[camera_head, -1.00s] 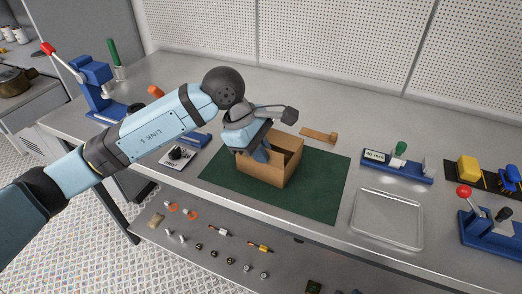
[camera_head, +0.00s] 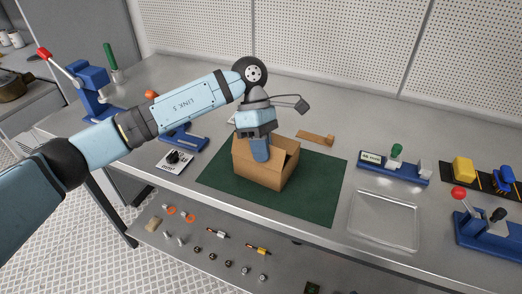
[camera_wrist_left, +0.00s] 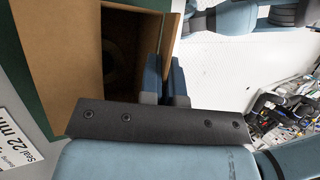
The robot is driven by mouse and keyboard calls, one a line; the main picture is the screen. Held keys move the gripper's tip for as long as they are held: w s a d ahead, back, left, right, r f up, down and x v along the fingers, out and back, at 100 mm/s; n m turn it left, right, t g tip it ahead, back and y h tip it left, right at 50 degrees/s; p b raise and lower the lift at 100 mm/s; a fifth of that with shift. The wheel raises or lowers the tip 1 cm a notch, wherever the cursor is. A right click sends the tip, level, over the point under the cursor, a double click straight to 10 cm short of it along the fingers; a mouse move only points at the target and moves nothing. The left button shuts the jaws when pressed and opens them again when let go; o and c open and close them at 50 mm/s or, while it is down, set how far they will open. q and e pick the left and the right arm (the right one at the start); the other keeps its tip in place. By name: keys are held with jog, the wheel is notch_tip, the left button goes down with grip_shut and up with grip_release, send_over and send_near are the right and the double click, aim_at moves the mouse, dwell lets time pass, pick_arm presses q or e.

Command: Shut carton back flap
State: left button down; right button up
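The brown carton (camera_head: 262,174) stands upright on a green mat (camera_head: 318,185), its top at least partly open. My left gripper (camera_head: 261,152) points down at the carton's near side, its fingertips over the near wall's upper part. The dark carton interior (camera_wrist_left: 120,45) holds a dim round shape. The back flap cannot be made out clearly behind my gripper. My right gripper is not in view.
A clear tray (camera_head: 384,220) lies right of the mat. A blue fixture (camera_head: 395,165) with a green knob stands behind it. A lower shelf holds small parts.

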pick_arm(q)
jog(key=shift+g, duration=0.4)
jog(key=c, duration=1.3)
grip_release()
jog(key=shift+c, duration=0.2)
jog(key=v, duration=1.3)
jog(key=shift+w+r, duration=0.25)
jog(key=shift+r, duration=0.15)
jog(key=shift+d, duration=0.2)
